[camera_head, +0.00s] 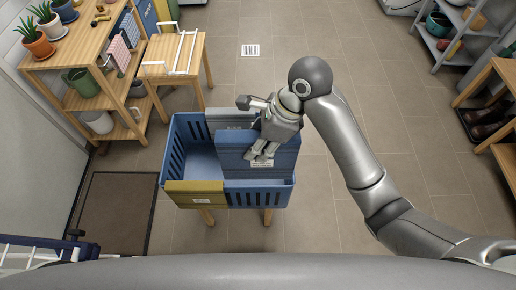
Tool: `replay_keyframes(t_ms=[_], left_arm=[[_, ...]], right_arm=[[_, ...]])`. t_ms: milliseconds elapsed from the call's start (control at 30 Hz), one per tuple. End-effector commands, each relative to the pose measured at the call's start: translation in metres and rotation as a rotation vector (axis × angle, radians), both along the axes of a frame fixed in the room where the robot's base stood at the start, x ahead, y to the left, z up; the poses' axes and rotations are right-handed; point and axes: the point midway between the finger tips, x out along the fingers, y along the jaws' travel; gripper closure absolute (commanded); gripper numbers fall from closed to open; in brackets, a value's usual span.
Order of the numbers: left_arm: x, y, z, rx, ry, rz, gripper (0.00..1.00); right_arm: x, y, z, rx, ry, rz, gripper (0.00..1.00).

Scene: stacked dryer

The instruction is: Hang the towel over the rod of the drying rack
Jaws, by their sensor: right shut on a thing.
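A blue folded towel (232,160) with a pale label is at the right part of a blue slatted basket (176,152). My right gripper (262,158) reaches down from above and is shut on this towel. The fingertips partly hide the towel, and I cannot tell whether it is lifted clear of the basket. A white rod frame (172,69) stands on a small wooden table at the upper left. Part of another frame with white rods and a dark blue rail (35,240) shows at the bottom left; which is the drying rack is unclear. My left gripper is not in view.
A yellow folded piece (194,188) and a grey one (230,118) are also at the basket. A wooden shelf (82,45) with plants and cans stands at the upper left. A dark mat (115,212) lies left of the basket.

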Motion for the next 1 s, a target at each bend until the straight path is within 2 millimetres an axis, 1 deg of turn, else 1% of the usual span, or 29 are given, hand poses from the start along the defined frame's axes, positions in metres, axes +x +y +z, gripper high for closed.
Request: replay_keyframes(t_ms=[133,533,667,1000], left_arm=[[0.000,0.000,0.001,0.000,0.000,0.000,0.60],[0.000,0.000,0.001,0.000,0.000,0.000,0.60],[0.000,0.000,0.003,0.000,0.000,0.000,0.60],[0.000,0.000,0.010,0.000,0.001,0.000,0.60]], right_arm=[[0.000,0.000,0.004,0.002,-0.001,0.000,1.00],[0.000,0.000,0.001,0.001,0.000,0.000,1.00],[0.000,0.000,-0.008,0.000,0.003,-0.001,1.00],[-0.001,0.000,-0.040,0.000,0.003,-0.001,1.00]])
